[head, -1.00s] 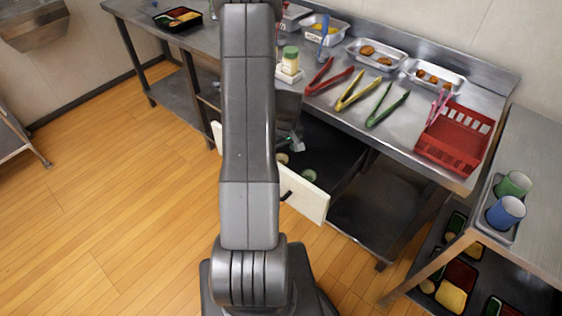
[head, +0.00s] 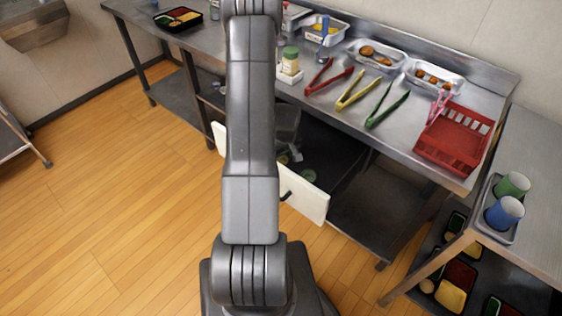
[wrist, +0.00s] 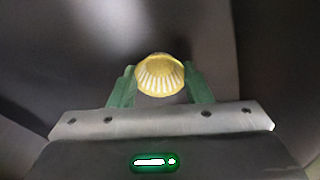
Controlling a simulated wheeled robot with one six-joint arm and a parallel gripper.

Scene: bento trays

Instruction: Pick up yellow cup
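The yellow cup is a small pleated cup (wrist: 160,74). In the wrist view it sits between the tips of my gripper's green fingers, near the middle. My gripper (wrist: 160,84) is open around it, one finger close to each side. I cannot tell whether they touch it. In the head view my gripper is low in the open drawer, mostly hidden by my arm. A small yellowish cup (head: 283,158) shows there beside my arm.
The pulled-out drawer has a pale front panel (head: 306,195) and dark walls. A small greenish cup (head: 309,175) lies inside, to the right. Above is the steel counter (head: 420,110) with tongs and a red basket (head: 455,155).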

